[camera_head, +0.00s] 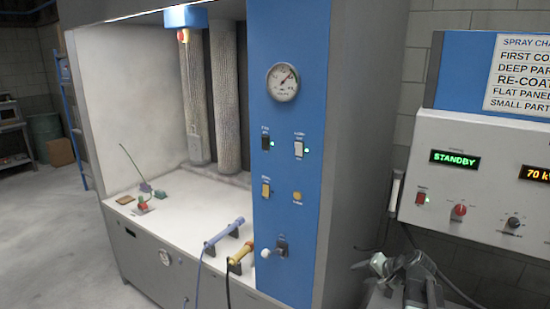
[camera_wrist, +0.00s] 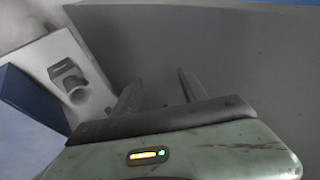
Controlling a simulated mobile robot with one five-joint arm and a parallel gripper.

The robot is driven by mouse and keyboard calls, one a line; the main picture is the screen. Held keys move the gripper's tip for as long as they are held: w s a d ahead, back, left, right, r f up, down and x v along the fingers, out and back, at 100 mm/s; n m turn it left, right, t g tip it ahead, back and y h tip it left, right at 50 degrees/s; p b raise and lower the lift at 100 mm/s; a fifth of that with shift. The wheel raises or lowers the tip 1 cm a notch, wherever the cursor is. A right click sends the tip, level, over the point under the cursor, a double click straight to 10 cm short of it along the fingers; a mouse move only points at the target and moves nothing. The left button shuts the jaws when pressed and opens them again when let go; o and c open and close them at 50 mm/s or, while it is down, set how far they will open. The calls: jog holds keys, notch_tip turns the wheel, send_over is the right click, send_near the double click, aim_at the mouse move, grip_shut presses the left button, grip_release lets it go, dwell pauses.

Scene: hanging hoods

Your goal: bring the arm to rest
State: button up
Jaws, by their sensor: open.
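My gripper (camera_wrist: 160,82) shows in the wrist view, its two dark fingers spread apart with nothing between them. Its body with a small lit indicator fills the bottom of that view. Beyond the fingers is a plain grey surface (camera_wrist: 240,60); I cannot tell how far off it is. To the left of the fingers is a pale plate with a short round fitting (camera_wrist: 75,85), beside a blue strip (camera_wrist: 28,105).
The hood's blue control panel (camera_head: 286,130) carries a gauge (camera_head: 283,82) and switches. A blue tool (camera_head: 224,232) and a yellow one (camera_head: 241,257) lie at its worktop edge. Floor (camera_head: 50,220) is open at left.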

jog(key=s+a+f+n+g+h, duration=0.2)
jog(key=s+a+f+n+g, duration=0.1)
jog(key=s+a, duration=0.4)
jog(key=s+a+f+n+g+h, duration=0.2)
jog(key=s+a+f+n+g, duration=0.2)
jog(key=s+a, duration=0.3)
jog(key=a+n+g, duration=0.1)
jog(key=a, duration=0.3)
jog(key=shift+s+a, duration=0.2)
jog(key=shift+a, duration=0.2)
